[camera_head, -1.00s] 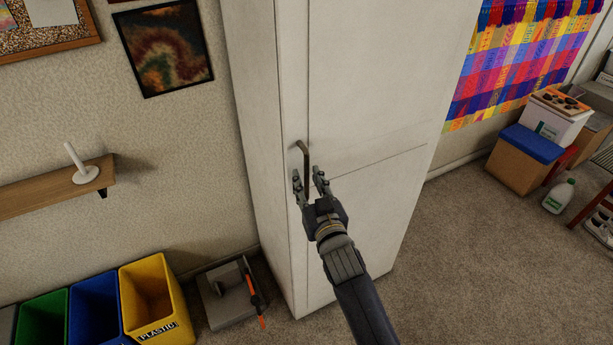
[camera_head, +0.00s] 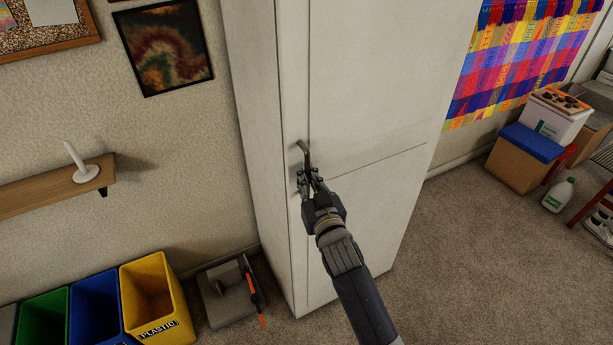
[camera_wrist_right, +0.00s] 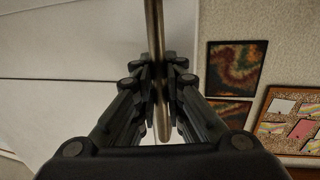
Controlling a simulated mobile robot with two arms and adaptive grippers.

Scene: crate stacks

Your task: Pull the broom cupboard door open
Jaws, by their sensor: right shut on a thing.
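The broom cupboard (camera_head: 250,120) is a tall white cabinet in the middle of the head view. Its door (camera_head: 370,90) faces right and looks closed. A bar handle (camera_head: 304,150) stands upright near the door's left edge. My right gripper (camera_head: 309,176) is shut on the handle, with the fingers on either side of it. In the right wrist view the handle (camera_wrist_right: 154,30) runs down between the two fingers (camera_wrist_right: 159,85), and its rounded end shows below them. The gripper hides the handle's lower part in the head view. My left gripper is not in view.
Coloured bins, including a yellow one (camera_head: 157,300), stand at lower left. A grey object with an orange handle (camera_head: 228,295) lies on the floor by the cupboard's left side. Carpet (camera_head: 470,260) right of the cupboard is clear. Boxes (camera_head: 523,160) and a white bottle (camera_head: 559,195) stand farther right.

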